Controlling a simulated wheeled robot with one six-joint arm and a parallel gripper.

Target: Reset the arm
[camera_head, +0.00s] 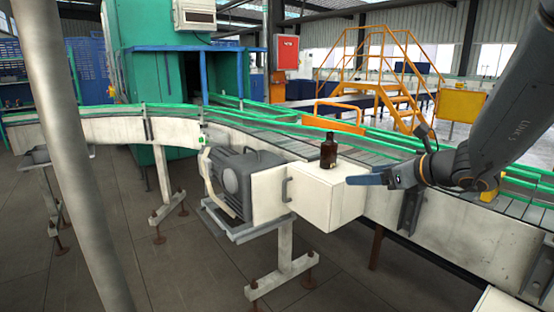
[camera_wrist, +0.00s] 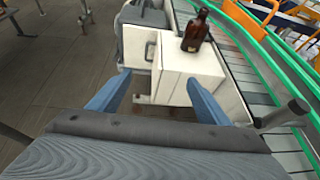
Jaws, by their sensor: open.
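My arm reaches in from the right in the head view. My gripper (camera_head: 365,179) has blue fingers and is level with the top of the white box, just right of the bottle. In the wrist view my gripper (camera_wrist: 158,95) is open, with its two blue fingers wide apart and nothing between them. An amber bottle (camera_head: 328,151) with a dark neck stands upright on the white box. It also shows in the wrist view (camera_wrist: 195,32), beyond the fingertips and apart from them.
The white box (camera_head: 318,190) juts from the conveyor (camera_head: 420,218), beside a grey motor (camera_head: 232,184). Green rails (camera_head: 290,119) line the conveyor. A grey pole (camera_head: 72,150) stands at the left. Orange stairs (camera_head: 385,70) are behind. Open floor lies in front.

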